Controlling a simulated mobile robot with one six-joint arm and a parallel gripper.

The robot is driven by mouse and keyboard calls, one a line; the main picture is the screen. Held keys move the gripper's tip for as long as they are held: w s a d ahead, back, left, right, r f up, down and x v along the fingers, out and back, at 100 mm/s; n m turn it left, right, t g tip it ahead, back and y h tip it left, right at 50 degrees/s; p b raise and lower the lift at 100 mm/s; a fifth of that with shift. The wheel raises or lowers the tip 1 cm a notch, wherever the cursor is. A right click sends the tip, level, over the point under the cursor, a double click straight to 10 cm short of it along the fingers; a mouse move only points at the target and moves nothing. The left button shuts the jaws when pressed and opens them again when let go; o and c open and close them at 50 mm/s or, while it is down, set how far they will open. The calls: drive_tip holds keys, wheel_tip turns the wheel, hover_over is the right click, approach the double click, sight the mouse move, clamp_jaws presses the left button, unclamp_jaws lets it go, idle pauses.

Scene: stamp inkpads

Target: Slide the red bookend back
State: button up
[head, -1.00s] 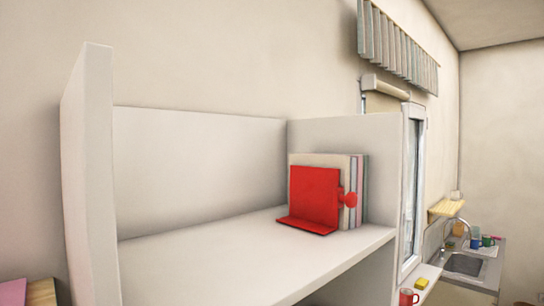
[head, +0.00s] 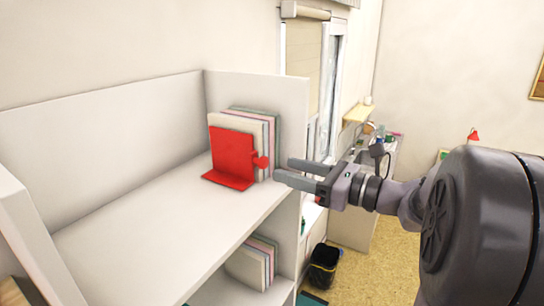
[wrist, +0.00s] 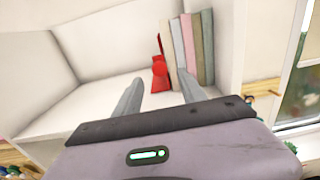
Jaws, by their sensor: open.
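In the wrist view the bookend (wrist: 159,67) shows edge-on, left of the books (wrist: 190,48). My gripper (head: 282,170) is open and empty, to the right of the knob and apart from it in the head view. In the wrist view its fingers (wrist: 143,97) point toward the bookend.
The white shelf (head: 150,225) is clear left of the bookend. A white side panel (head: 295,100) stands behind the books. More books (head: 252,262) sit on the lower shelf. A dark bin (head: 324,265) stands on the floor at the right.

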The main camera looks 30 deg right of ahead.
sight(266, 164)
drive_tip(key=p+x, duration=0.1)
drive_tip(key=x, duration=0.4)
drive_tip(key=shift+s, duration=0.1)
clamp_jaws()
idle(1.2)
